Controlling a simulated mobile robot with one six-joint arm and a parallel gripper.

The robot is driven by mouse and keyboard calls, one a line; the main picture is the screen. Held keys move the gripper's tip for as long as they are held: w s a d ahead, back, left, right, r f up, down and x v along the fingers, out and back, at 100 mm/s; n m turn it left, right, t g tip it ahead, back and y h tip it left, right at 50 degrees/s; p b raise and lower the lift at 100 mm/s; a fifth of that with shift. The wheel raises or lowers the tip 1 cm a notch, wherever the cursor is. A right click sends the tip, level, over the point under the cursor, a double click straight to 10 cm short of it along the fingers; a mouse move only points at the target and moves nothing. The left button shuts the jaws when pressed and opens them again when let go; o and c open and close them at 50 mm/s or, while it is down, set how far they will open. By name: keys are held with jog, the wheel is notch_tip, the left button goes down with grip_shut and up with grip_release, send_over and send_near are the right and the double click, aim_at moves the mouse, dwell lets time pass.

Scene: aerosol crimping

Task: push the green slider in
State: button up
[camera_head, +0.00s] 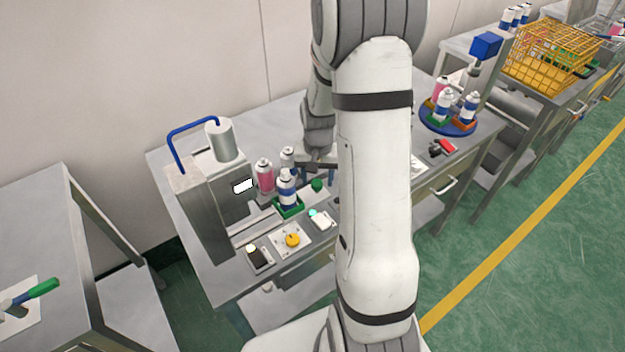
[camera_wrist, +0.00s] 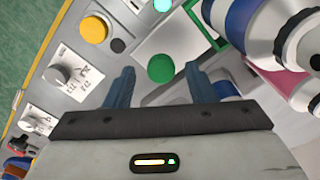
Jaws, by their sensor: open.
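The green slider shows as a round green knob (camera_head: 317,185) and a green square holder (camera_head: 287,207) with a blue-and-white can (camera_head: 287,188) standing in it. In the wrist view the knob (camera_wrist: 160,68) appears between the two blue fingertips of my gripper (camera_wrist: 157,76), and the holder's green edge (camera_wrist: 196,32) lies just beyond it. My gripper (camera_head: 318,177) is open and empty, on the knob's side of the holder. I cannot tell whether a finger touches the knob.
The grey crimping machine (camera_head: 205,205) with a blue hose stands left of the holder. A pink can (camera_head: 265,176) stands behind the holder. A yellow button (camera_head: 292,240) and other controls line the table front. A blue turntable (camera_head: 431,122) with cans stands at right.

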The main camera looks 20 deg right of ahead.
jog(key=shift+f, duration=0.6)
grip_shut()
